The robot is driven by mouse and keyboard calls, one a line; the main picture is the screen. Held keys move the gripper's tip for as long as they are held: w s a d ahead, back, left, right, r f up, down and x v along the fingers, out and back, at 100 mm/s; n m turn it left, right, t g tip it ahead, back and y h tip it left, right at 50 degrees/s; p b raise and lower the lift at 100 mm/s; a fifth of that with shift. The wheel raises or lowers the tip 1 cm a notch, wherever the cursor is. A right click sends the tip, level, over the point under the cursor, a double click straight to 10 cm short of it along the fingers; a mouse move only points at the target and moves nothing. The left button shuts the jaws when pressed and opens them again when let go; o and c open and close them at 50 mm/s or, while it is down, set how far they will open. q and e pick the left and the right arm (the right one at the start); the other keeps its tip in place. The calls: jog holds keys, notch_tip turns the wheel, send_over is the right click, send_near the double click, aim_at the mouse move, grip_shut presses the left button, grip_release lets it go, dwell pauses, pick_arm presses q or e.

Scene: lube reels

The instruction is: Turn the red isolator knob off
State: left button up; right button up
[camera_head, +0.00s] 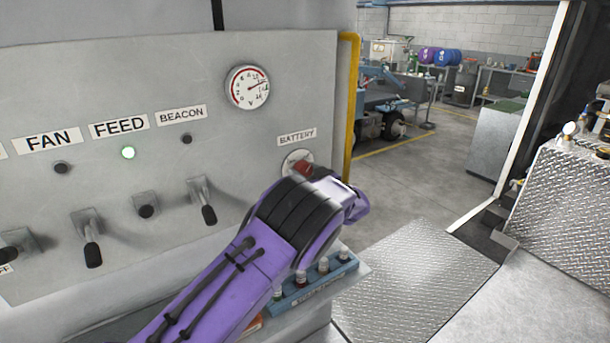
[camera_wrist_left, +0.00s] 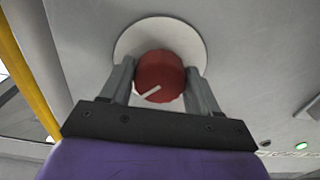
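The red isolator knob (camera_head: 304,167) is on the panel under the BATTERY label (camera_head: 297,137), on a pale round plate. In the left wrist view the knob (camera_wrist_left: 160,76) shows a white mark pointing to the lower left. My left gripper (camera_wrist_left: 160,82) has one finger on each side of the knob. The fingers are apart and close to the knob's sides; whether they press on it I cannot tell. In the head view my left arm covers the lower part of the plate and the fingertips. My right gripper is not in view.
The grey panel (camera_head: 110,215) carries several black toggle levers, a gauge (camera_head: 248,88) and a lit green FEED lamp (camera_head: 128,153). A yellow rail (camera_head: 348,105) runs along the panel's right edge. A blue tray (camera_head: 318,283) with small bottles stands below my arm. Open floor lies to the right.

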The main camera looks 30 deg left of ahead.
pick_arm(q)
jog(key=shift+f, duration=0.2)
jog(key=shift+c, duration=1)
jog(key=shift+f, duration=0.1)
